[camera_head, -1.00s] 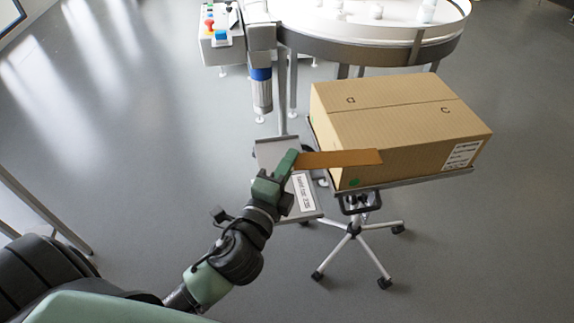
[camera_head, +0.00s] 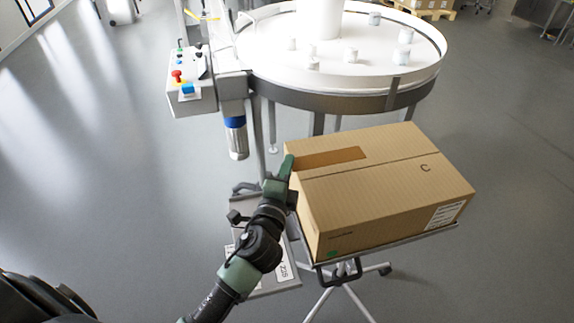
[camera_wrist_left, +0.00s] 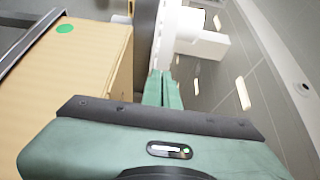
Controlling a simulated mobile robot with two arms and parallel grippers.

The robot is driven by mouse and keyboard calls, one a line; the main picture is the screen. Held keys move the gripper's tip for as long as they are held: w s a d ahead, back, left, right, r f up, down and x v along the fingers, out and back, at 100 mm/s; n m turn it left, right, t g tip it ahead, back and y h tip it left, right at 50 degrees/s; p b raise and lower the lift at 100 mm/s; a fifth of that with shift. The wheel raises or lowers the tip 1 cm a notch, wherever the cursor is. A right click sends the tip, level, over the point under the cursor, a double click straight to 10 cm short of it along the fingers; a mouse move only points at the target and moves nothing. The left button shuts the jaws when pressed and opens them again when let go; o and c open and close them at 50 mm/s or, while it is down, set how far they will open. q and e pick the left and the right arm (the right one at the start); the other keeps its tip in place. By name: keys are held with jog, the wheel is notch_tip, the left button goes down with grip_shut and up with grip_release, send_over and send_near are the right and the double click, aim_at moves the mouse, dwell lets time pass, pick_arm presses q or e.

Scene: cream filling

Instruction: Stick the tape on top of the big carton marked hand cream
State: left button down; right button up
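The big brown carton (camera_head: 385,200) stands closed on a stand, with a letter C on top and a white label on its right end. Its printed words are too small to read. It also shows at the left of the left wrist view (camera_wrist_left: 75,75). My left gripper (camera_head: 287,168) is at the carton's left upper edge, its fingers together on the left end of a darker brown tape strip (camera_head: 332,157). In the left wrist view the gripper fingers (camera_wrist_left: 163,88) look closed; the tape is hidden there.
A round white turntable (camera_head: 300,75) with several small white jars stands behind the carton. A control box (camera_head: 190,92) with coloured buttons is at the back left. A grey plate (camera_head: 268,277) lies below my left arm. Open floor lies left and right.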

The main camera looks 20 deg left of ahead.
pick_arm(q)
jog(key=shift+f+b, duration=2.55)
jog(key=shift+f, duration=0.35)
jog(key=c, duration=1.6)
grip_release()
